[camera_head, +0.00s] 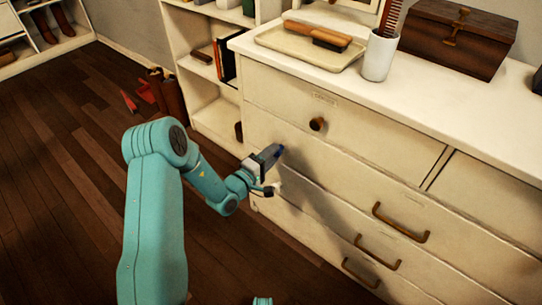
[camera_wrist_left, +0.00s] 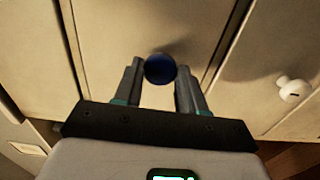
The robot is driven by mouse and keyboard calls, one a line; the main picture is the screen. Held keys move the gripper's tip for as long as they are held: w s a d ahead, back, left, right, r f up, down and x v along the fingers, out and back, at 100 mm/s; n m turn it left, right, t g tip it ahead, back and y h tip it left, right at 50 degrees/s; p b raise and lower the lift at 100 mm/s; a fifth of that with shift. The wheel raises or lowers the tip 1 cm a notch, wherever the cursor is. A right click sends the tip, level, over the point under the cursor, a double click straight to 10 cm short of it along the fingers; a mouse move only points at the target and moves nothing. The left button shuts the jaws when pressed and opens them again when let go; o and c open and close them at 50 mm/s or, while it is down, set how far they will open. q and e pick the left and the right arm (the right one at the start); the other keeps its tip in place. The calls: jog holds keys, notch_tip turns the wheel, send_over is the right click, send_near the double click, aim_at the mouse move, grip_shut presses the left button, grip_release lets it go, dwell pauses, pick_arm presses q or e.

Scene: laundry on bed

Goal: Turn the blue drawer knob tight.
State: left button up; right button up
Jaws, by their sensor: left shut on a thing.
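The blue drawer knob (camera_wrist_left: 160,68) is a round knob on a cream drawer front, in the middle of the left wrist view. In the head view only a bit of it (camera_head: 280,149) shows at the tip of my left gripper (camera_head: 270,157). In the wrist view the two fingers of my left gripper (camera_wrist_left: 161,80) stand on either side of the knob, shut on it.
A white knob (camera_wrist_left: 294,90) sits on a neighbouring drawer front. The cream dresser (camera_head: 350,145) also has a brown knob (camera_head: 317,124) and several bronze handles. A tray (camera_head: 300,46), white cup (camera_head: 379,57) and wooden box (camera_head: 452,42) stand on top. The floor at left is largely clear.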

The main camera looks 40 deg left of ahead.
pick_arm(q)
jog(key=o, duration=1)
jog(key=shift+o, duration=0.2)
jog(key=s+a+p, duration=0.1)
jog(key=s+p, duration=0.1)
jog(key=s, duration=1.4)
jog(key=shift+s+a, duration=0.15)
